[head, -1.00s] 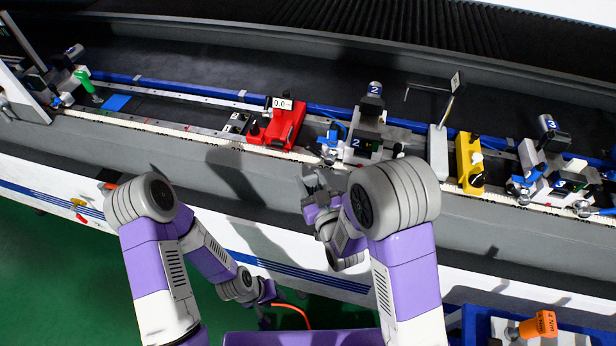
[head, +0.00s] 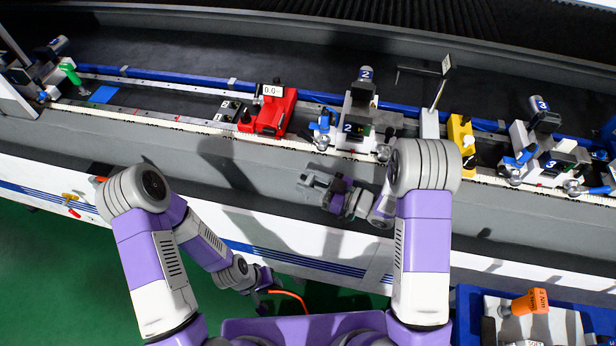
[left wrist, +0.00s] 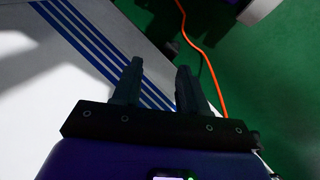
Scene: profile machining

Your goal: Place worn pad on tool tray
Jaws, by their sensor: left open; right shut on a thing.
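My right gripper (head: 312,187) is over the grey front ledge of the machine, below clamp unit 2, pointing left in the head view. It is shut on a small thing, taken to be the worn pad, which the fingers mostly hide. The tool tray, a blue-edged tray (head: 466,312) with a pale inside, stands at the lower right and is partly cut off by the frame. The right gripper is well up and left of it. My left gripper (head: 264,300) hangs low over the green floor. In the left wrist view it (left wrist: 155,85) is open and empty.
Clamp unit 2 (head: 358,122), a red block (head: 277,112), a yellow block (head: 460,135) and clamp unit 3 (head: 545,150) line the rail. An orange-handled tool (head: 530,302) is in the tray. The grey ledge (head: 130,145) is clear at left.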

